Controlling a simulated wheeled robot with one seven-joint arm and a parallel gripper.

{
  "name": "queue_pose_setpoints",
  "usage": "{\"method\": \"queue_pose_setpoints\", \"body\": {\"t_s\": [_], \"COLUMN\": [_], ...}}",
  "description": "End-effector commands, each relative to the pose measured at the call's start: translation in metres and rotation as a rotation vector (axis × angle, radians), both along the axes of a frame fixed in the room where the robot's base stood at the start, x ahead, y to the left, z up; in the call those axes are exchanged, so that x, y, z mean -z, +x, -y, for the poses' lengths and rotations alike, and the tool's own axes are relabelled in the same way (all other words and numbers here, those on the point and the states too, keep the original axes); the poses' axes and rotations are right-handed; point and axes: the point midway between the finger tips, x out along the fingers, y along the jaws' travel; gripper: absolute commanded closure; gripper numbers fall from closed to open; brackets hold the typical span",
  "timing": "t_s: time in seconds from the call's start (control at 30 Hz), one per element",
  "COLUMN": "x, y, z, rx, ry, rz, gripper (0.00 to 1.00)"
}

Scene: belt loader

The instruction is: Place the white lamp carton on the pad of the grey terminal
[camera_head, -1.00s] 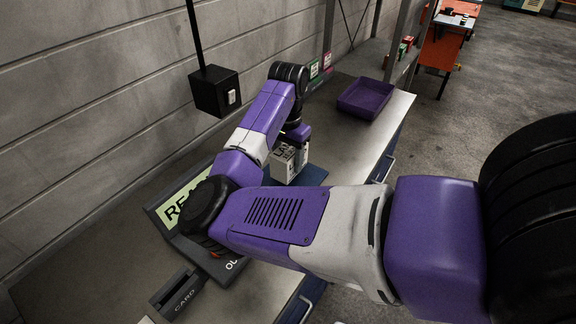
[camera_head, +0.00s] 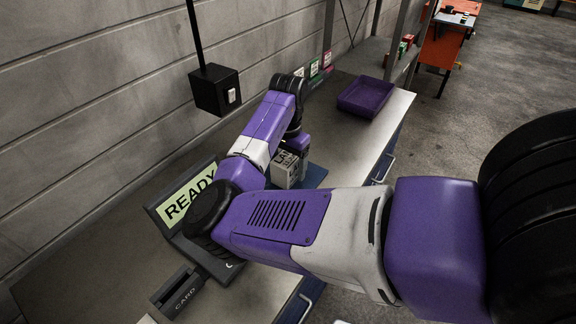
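The white lamp carton (camera_head: 284,170), with dark print, is upright below the end of my arm. My gripper (camera_head: 291,153) is at the carton's top. Its fingers are mostly hidden by the arm, so its grip cannot be made out. The grey terminal (camera_head: 165,222) stands on the bench, with a lit green screen (camera_head: 187,194) reading READY.
A card reader (camera_head: 180,293) marked CARD sits at the bench's front left. A purple tray (camera_head: 366,97) lies at the far end of the metal bench (camera_head: 345,140). A black box (camera_head: 214,91) hangs on a pole near the wall. Bare bench lies between pad and tray.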

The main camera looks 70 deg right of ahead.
Motion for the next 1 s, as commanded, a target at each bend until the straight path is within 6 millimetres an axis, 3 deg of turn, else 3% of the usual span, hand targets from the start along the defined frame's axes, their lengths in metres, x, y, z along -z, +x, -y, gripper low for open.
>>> {"method": "queue_pose_setpoints", "body": {"t_s": [0.27, 0.73, 1.0], "x": [-0.019, -0.108, -0.123], "y": [0.000, 0.001, 0.000], "z": [0.001, 0.001, 0.000], "rx": [0.000, 0.001, 0.000], "ry": [-0.002, -0.001, 0.000], "rz": [0.001, 0.003, 0.000], "gripper": [0.24, 0.24, 0.24]}}
